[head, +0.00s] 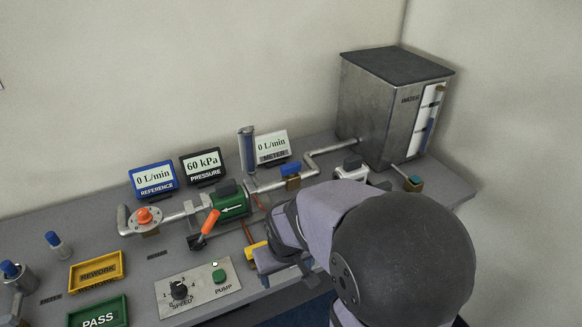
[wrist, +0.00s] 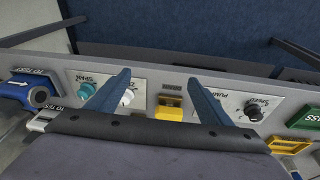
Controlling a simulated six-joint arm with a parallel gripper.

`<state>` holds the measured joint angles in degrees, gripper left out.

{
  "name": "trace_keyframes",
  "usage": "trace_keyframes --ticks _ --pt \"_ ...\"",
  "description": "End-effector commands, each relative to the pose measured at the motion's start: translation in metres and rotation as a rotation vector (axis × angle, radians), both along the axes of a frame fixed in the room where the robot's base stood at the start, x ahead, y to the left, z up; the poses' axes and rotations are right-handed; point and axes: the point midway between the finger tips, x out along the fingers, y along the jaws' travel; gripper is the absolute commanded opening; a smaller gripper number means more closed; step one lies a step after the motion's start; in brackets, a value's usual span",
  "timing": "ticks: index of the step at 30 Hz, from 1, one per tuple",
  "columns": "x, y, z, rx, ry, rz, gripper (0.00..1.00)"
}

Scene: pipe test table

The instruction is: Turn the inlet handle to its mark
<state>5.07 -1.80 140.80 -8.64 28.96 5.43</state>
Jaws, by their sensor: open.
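Several handles show in the head view, and no readable label tells which is the inlet handle. A blue handle (head: 290,168) sits on the pipe from the water tank. An orange lever (head: 210,222) slants up beside the green pump body (head: 231,205). A round orange knob (head: 144,215) sits at the pipe's left end. My gripper (wrist: 160,77) is open and empty in the wrist view, its two blue fingers apart over the table's front strip. A yellow block (wrist: 168,108) shows between and below the fingers. No mark is clearly readable. My arm hides part of the table.
The metal water tank (head: 388,108) stands at the back right. Displays for reference (head: 153,179), pressure (head: 203,165) and meter (head: 272,147) line the back. The speed and pump panel (head: 199,290), rework tray (head: 74,283) and pass tray (head: 80,319) are at the front left.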

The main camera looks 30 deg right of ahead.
Motion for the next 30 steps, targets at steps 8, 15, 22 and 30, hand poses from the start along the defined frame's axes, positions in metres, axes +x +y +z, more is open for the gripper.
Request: trace_keyframes --ticks 8,15,22,30 --pt "0.164 -0.106 0.011 -0.097 -0.478 -0.050 0.73" --pt "0.247 -0.160 0.031 -0.046 -0.811 0.021 0.73" --pt "0.269 -0.175 0.039 0.026 -0.947 0.087 0.73" --pt "0.273 -0.175 0.041 0.042 -0.969 0.102 0.73"
